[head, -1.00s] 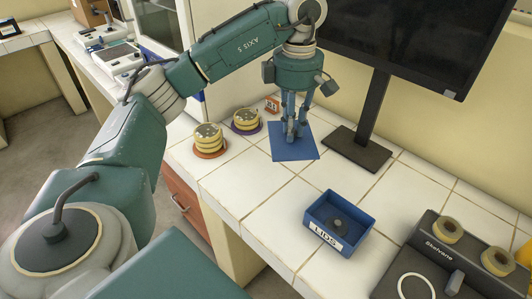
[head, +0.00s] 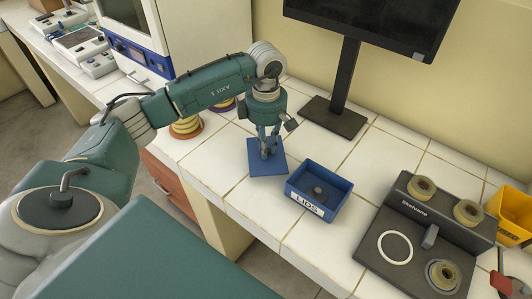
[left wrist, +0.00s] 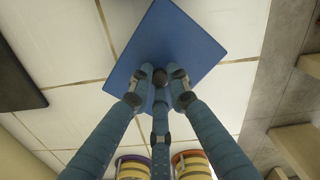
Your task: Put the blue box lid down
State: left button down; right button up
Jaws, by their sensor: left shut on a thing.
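A flat, square blue lid (head: 266,169) is in my left gripper (head: 268,155), at the left of the worktop. The fingers point down and close around a small dark knob at the lid's middle. In the left wrist view the lid (left wrist: 175,35) shows whole apart from where the fingers (left wrist: 162,78) cover it. The lid looks level; I cannot tell whether it touches the tiles. An open blue box (head: 338,202) labelled LIDS stands right of the lid, with a dark round thing inside. My right gripper is not in view.
A monitor stand base (head: 334,117) is behind the lid. Yellow round stacks (head: 186,128) stand left behind my arm. A dark device (head: 405,255) with round pieces and a yellow bin (head: 510,212) are right. Tiles between the box and the device are free.

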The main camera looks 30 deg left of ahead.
pick_arm(q)
notch_tip(320, 180, down, 4)
jog(key=shift+r+p, duration=0.2)
jog(key=shift+p, duration=0.15)
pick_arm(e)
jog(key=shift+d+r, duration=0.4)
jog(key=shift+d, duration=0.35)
pick_arm(q)
jog(key=shift+f, duration=0.2)
jog(key=c, duration=1.7)
grip_release()
jog(key=shift+o, duration=0.2)
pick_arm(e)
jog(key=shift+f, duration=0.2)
